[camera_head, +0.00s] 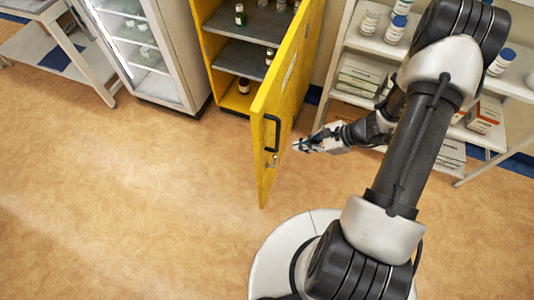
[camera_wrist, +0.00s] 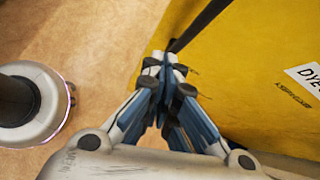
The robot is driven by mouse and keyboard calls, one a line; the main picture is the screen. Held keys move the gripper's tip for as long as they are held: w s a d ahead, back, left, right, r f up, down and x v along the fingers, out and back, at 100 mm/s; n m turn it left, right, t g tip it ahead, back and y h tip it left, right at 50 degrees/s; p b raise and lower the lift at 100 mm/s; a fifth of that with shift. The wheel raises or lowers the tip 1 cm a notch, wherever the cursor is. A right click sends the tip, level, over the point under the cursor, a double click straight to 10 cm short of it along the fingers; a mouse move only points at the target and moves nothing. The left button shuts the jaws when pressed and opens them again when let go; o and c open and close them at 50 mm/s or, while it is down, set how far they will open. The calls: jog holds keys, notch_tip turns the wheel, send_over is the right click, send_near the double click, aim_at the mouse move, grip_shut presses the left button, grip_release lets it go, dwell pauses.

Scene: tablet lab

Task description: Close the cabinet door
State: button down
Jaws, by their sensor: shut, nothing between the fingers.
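The yellow cabinet (camera_head: 211,48) stands at the back with its door (camera_head: 286,88) swung open toward me. The door's outer face shows a black handle (camera_head: 271,133) and a small metal lock or key (camera_head: 274,160) below it. My gripper (camera_head: 297,147) is just right of the door's free edge, near the handle. In the wrist view the closed fingers (camera_wrist: 165,62) are empty and in front of the yellow door (camera_wrist: 250,65). A dark bar, likely the handle (camera_wrist: 203,22), runs behind the fingertips. I cannot tell whether they touch the door.
Small bottles (camera_head: 240,15) stand on the grey cabinet shelves. A glass-fronted fridge (camera_head: 175,60) is left of the cabinet. A white shelf rack (camera_head: 480,137) with boxes and bottles stands at the right, behind my arm. The floor (camera_head: 130,200) in front and left is clear.

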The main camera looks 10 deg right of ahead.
notch_tip(320, 180, down, 6)
jog(key=s+m, duration=0.2)
jog(key=m, duration=0.1)
jog(key=b, duration=0.2)
send_near(262, 162)
notch_tip(262, 162, down, 3)
jog(key=s, duration=0.1)
jog(key=shift+w+a+f+t, duration=0.2)
jog(key=shift+w+a, duration=0.35)
jog(key=shift+a, duration=0.25)
jog(key=shift+w+a+f+t, duration=0.1)
jog(key=shift+w+a+t, duration=0.1)
jog(key=shift+w+a, duration=0.45)
jog(key=shift+a+b, duration=0.15)
jog(key=shift+b, duration=0.15)
